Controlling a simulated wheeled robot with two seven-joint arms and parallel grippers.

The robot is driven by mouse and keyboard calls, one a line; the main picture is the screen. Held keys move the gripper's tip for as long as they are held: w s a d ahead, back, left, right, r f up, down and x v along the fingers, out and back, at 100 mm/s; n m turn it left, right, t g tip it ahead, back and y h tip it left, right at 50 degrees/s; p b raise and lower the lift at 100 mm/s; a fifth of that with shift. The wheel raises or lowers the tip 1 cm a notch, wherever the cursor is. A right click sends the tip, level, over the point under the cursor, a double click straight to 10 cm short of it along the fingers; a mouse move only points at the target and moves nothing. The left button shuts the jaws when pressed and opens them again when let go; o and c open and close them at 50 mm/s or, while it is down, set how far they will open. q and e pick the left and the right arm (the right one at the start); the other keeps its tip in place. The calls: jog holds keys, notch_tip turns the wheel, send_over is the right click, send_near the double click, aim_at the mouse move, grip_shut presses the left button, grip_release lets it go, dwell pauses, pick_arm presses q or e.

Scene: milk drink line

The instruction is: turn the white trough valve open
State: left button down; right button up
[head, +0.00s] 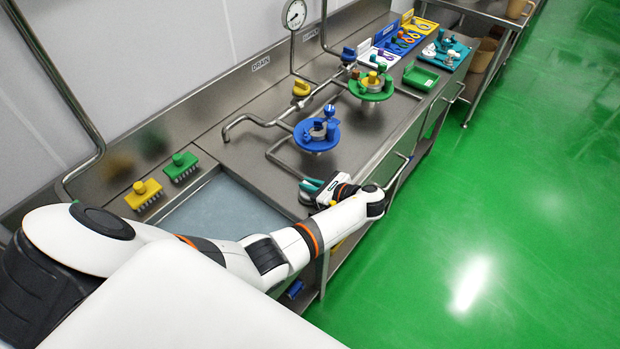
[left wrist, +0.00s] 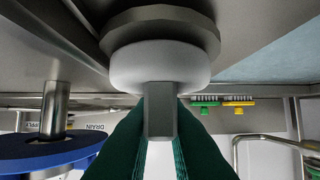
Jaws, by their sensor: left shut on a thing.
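The white trough valve (left wrist: 160,68) fills the upper middle of the left wrist view, a round white body under a grey metal collar. A flat grey tab (left wrist: 161,112) points straight down from it in that picture. My left gripper (left wrist: 161,122) has its green fingers on either side of the tab and is shut on it. In the head view, the left gripper (head: 311,187) is at the right end of the pale trough (head: 235,215), with its teal fingers pointing left. I cannot make out the white valve there. My right gripper is not in view.
A blue round fixture (head: 317,134) and a green one (head: 371,86) stand on the bench beyond the gripper, among bent steel pipes. A yellow brush (head: 144,192) and a green brush (head: 180,164) are behind the trough. The green floor at right is clear.

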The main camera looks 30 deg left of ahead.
pick_arm(q)
jog(key=shift+r, duration=0.1)
jog(key=c, duration=1.5)
grip_release()
jog(key=shift+o, duration=0.2)
jog(key=b+v, duration=0.1)
jog(key=v, duration=1.1)
jog(key=shift+b, duration=0.35)
jog(key=shift+w, duration=0.1)
